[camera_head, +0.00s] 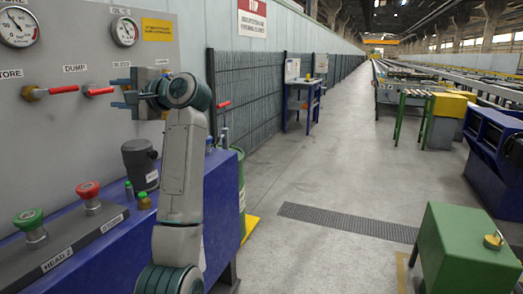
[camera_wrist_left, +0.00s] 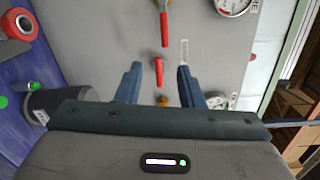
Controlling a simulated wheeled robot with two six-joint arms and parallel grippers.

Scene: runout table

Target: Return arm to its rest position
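My left arm (camera_head: 182,165) rises from the bottom of the head view and bends at the top toward the grey panel. Whether the fingers touch that handle cannot be told. My right gripper is not in view.
Another red valve handle (camera_head: 62,89) and gauges (camera_head: 124,31) are on the grey panel (camera_head: 60,130). Green (camera_head: 30,222) and red (camera_head: 89,195) knobs and a black cup (camera_head: 140,163) stand below. A green box (camera_head: 465,250) is at right; the floor between is clear.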

